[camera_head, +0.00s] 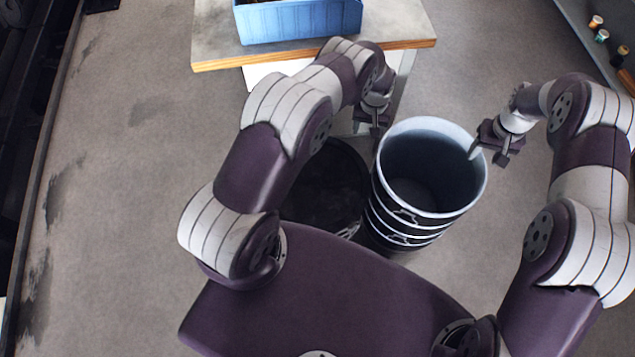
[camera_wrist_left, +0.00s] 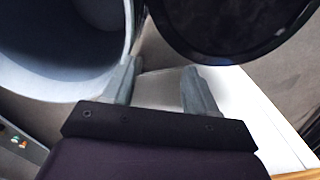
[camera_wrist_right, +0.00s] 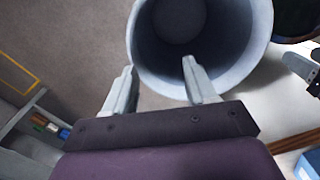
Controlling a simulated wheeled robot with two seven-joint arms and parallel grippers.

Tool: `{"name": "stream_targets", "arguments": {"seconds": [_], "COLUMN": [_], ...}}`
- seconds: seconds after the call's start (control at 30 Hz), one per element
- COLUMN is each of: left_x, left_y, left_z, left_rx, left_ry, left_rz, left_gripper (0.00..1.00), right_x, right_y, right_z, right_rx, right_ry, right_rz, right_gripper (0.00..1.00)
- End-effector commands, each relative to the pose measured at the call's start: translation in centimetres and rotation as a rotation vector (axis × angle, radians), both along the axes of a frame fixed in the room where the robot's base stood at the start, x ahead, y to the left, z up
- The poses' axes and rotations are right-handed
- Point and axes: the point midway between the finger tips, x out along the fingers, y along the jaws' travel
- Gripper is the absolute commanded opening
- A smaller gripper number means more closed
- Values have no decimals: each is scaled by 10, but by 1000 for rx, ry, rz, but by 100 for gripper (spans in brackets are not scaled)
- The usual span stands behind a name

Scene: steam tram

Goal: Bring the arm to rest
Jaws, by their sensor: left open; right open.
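My left gripper (camera_head: 373,128) points down beside the far left rim of a tall bucket (camera_head: 432,205), close to the table. Its two grey fingers show apart and empty in the left wrist view (camera_wrist_left: 163,85). My right gripper (camera_head: 487,158) is at the right rim of the bucket. The bucket is pale blue inside, looks empty and has dark bands outside.
A dark round container (camera_head: 325,190) stands left of the bucket, partly hidden by my left arm. A wood-edged table (camera_head: 215,45) with a blue crate (camera_head: 300,22) is ahead. A shelf (camera_head: 585,30) with small coloured items is at upper right. Floor at left is clear.

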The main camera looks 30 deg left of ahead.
Motion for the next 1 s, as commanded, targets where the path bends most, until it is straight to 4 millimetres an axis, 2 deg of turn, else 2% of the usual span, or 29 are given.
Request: {"name": "stream_targets", "arguments": {"seconds": [0.13,0.67,0.73,0.8,0.87,0.97,1.0], "left_x": [0,1,-11,-40,-61,-94,-109], "left_y": [0,0,1,3,5,10,12], "left_z": [0,0,-7,-13,5,63,91], "left_rx": [0,0,1,2,0,-5,-7], "left_ry": [0,-2,17,78,111,135,135], "left_rz": [0,-13,-55,-94,-132,-196,-217], "left_gripper": [58,58,58,58,58,58,58], "right_x": [0,0,-6,-30,-52,-94,-112], "right_y": [1,1,0,-2,-5,-11,-14], "right_z": [9,9,3,-4,6,41,57], "right_rx": [0,1,-1,-5,-8,-11,-11], "right_ry": [0,-3,2,42,63,71,67], "right_rz": [0,-6,-28,-48,-70,-114,-132], "right_gripper": [56,56,56,56,56,56,56]}}
